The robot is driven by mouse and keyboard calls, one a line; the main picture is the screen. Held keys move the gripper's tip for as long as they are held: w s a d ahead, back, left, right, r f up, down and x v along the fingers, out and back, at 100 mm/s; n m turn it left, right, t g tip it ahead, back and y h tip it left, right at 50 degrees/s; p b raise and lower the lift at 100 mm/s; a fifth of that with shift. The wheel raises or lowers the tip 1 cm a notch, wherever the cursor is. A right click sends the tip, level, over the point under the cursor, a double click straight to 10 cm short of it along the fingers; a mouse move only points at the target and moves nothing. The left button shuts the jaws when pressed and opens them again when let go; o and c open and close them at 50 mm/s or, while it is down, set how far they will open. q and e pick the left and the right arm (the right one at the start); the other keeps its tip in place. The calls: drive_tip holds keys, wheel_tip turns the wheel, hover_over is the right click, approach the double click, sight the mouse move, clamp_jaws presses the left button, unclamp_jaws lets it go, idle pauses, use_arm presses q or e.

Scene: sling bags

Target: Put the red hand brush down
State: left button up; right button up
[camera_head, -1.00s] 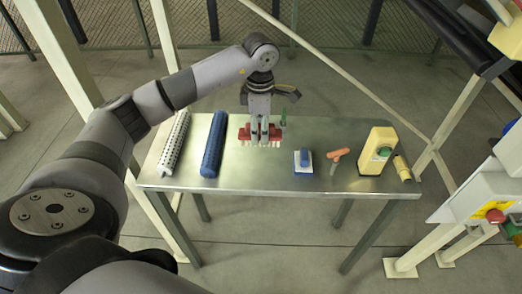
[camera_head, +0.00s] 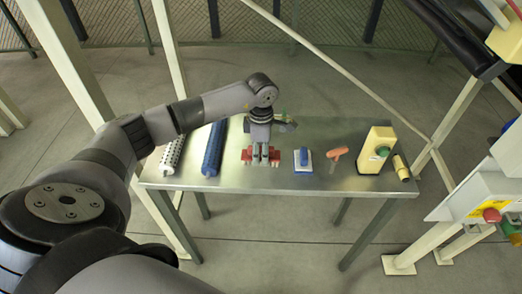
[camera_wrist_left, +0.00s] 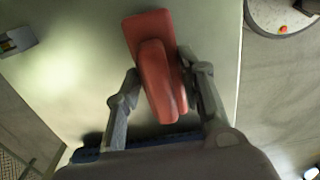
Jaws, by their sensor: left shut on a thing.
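The red hand brush (camera_head: 247,156) is at my left gripper (camera_head: 261,160) over the metal table (camera_head: 240,180), near the table's front middle. In the left wrist view the brush (camera_wrist_left: 155,65) is a red block with a raised red grip, and the fingers of my left gripper (camera_wrist_left: 160,95) close on both sides of it. The brush is at or very near the table top; I cannot tell whether it touches. Its bristles are hidden in both views now. My right gripper is not in view.
A blue roller (camera_head: 214,150) and a white roller (camera_head: 172,155) lie left of the brush. To the right are a blue and white brush (camera_head: 303,161), an orange-handled tool (camera_head: 337,155), a cream box with a green button (camera_head: 378,150) and a small cream cylinder (camera_head: 401,168).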

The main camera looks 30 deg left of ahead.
use_arm(q)
drive_tip(key=o, duration=1)
drive_tip(key=shift+f, duration=0.1)
drive_tip(key=shift+r, duration=0.35)
wheel_tip(320, 180, up, 12)
drive_tip(key=b, duration=0.2)
drive_tip(key=shift+f, duration=0.15)
